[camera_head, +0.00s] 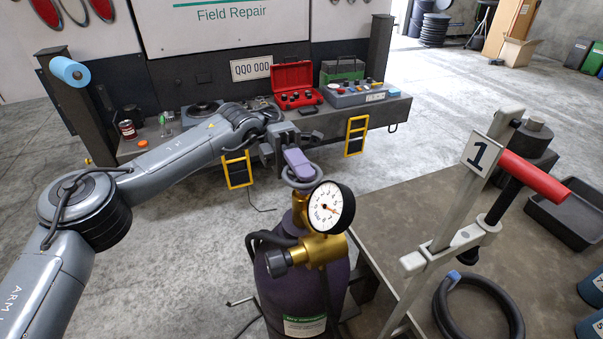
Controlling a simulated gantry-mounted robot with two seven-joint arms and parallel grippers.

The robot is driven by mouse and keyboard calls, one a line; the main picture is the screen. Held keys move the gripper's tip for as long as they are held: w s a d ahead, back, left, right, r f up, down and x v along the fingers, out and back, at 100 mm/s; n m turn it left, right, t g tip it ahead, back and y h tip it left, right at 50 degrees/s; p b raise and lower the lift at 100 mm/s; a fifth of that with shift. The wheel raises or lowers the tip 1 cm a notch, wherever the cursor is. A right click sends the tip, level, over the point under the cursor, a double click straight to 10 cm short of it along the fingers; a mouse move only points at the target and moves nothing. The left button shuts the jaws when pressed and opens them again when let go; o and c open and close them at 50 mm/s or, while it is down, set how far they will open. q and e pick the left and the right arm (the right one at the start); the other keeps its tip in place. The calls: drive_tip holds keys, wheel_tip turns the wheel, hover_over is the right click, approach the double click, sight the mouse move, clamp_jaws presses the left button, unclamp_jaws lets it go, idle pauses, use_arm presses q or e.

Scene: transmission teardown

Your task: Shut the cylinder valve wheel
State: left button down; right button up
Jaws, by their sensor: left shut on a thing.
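The cylinder (300,300) is dark purple and stands upright at the lower middle, with a brass valve (322,248) and a round white-faced gauge (328,208) on top. The valve wheel (303,183) is a grey-purple ring behind and above the gauge, partly hidden by my fingers. My left gripper (297,165) reaches in from the left and is shut on the wheel from above. The contact point between the fingers and the rim is partly hidden. My right gripper is not in view.
A workbench (470,205) stands close on the right, bearing a clamp-like stand with a red handle (535,178) and a black hose (478,310). Behind, a truck's tailgate (385,108) carries a red toolbox (295,85). The concrete floor left of the cylinder is mostly clear.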

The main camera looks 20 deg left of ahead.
use_arm(q)
drive_tip(key=shift+r, duration=0.1)
idle(0.3)
drive_tip(key=c, duration=1.1)
unclamp_jaws()
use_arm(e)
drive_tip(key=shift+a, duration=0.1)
